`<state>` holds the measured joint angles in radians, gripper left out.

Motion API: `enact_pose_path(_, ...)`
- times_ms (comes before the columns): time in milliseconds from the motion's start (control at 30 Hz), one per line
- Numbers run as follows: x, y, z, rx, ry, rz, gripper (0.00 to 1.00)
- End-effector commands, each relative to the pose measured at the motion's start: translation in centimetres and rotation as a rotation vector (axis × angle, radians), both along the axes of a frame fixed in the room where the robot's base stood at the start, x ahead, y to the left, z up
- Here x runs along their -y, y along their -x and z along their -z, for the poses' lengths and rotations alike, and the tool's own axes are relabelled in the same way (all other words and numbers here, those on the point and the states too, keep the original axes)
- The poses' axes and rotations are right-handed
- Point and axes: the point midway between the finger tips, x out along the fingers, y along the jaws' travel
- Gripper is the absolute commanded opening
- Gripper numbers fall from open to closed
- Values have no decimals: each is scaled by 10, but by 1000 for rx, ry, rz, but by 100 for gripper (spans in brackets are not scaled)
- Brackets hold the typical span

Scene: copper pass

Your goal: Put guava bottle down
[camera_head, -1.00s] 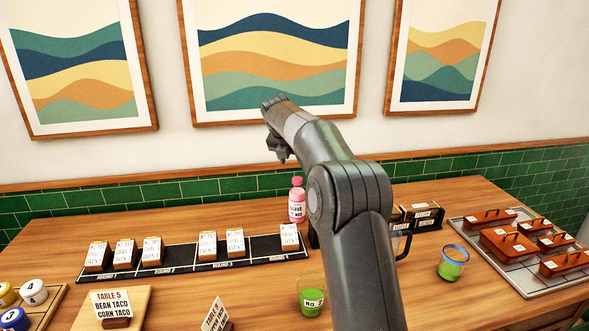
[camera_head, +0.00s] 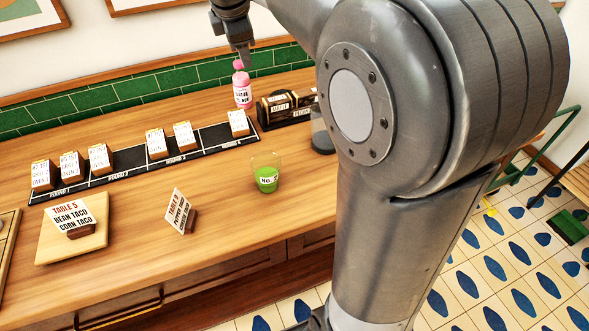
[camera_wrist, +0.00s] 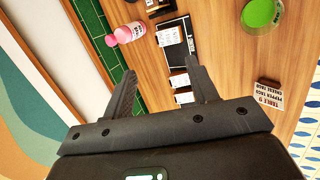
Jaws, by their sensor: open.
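The guava bottle (camera_head: 242,92) is pink with a pink ball-shaped cap and a white label. It stands upright on the wooden counter near the green tile wall. My gripper (camera_head: 243,56) is above it in the head view, its fingers close to the cap in that picture. In the wrist view, the bottle (camera_wrist: 127,33) lies beyond the two spread fingers (camera_wrist: 160,85), toward the upper left and not between them. My gripper is open and empty. Nothing hides the bottle's label in the head view.
A black strip (camera_head: 130,182) with several white cards runs left of the bottle. A dark labelled box (camera_head: 285,108) stands just right of it. A green-filled glass (camera_head: 266,178) and a table sign (camera_head: 178,212) stand nearer the front. Counter between them is bare.

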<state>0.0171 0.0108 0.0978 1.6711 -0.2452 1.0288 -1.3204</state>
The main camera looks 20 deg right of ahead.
Motion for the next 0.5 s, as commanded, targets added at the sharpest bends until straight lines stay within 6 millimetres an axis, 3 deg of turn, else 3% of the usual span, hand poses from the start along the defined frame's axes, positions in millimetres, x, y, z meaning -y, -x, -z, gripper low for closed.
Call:
enact_pose_path(33,0,24,-2,19,-48,77,54)
enact_pose_path(267,3,120,15,90,-288,464,54)
enact_pose_path(500,3,215,54,142,-553,873,54)
